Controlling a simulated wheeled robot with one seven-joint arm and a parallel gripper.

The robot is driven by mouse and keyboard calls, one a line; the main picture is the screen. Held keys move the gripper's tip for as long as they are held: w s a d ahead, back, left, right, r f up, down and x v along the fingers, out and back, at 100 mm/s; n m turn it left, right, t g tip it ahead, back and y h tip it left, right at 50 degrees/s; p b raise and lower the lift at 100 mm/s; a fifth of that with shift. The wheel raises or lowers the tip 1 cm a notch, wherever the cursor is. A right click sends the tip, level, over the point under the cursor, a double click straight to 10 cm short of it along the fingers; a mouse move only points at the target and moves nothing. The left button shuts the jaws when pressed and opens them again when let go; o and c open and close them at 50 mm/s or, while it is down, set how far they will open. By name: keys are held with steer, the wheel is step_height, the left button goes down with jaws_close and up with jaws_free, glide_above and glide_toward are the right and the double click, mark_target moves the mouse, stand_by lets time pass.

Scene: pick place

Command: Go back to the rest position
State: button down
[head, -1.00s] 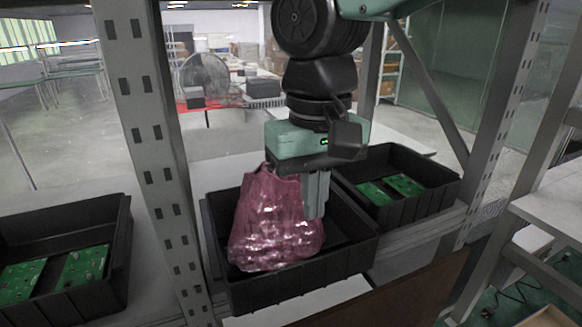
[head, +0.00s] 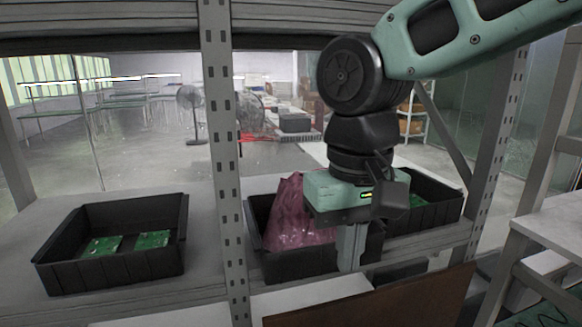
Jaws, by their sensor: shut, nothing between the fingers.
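My gripper (head: 350,262) points down in front of the middle black bin, its fingers shut and empty. A pink plastic bag (head: 298,222) stands in the middle black bin (head: 290,268), to the left of my gripper. My gripper and wrist hide the bag's right side and part of that bin. I cannot tell whether the fingers touch the bin's rim.
A left black bin (head: 120,273) and a right black bin (head: 440,214) on the shelf (head: 205,262) hold green circuit boards (head: 152,239). A grey perforated upright (head: 222,130) stands between the left and middle bins. Another upright (head: 492,150) stands at right.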

steer(key=s+d+f+n+b, duration=0.1)
steer(key=s+d+f+b, duration=0.1)
steer(key=f+b, duration=0.4)
steer(key=s+d+f+n+b, duration=0.2)
steer(key=s+f+b, duration=0.3)
steer(key=f, duration=1)
steer(key=s+d+f+n+b, duration=0.1)
steer(key=s+d+f+b, duration=0.2)
steer(key=f+b, duration=0.6)
step_height(320, 180, down, 2)
steer(key=shift+s+y, duration=0.3)
steer(key=shift+s, duration=0.2)
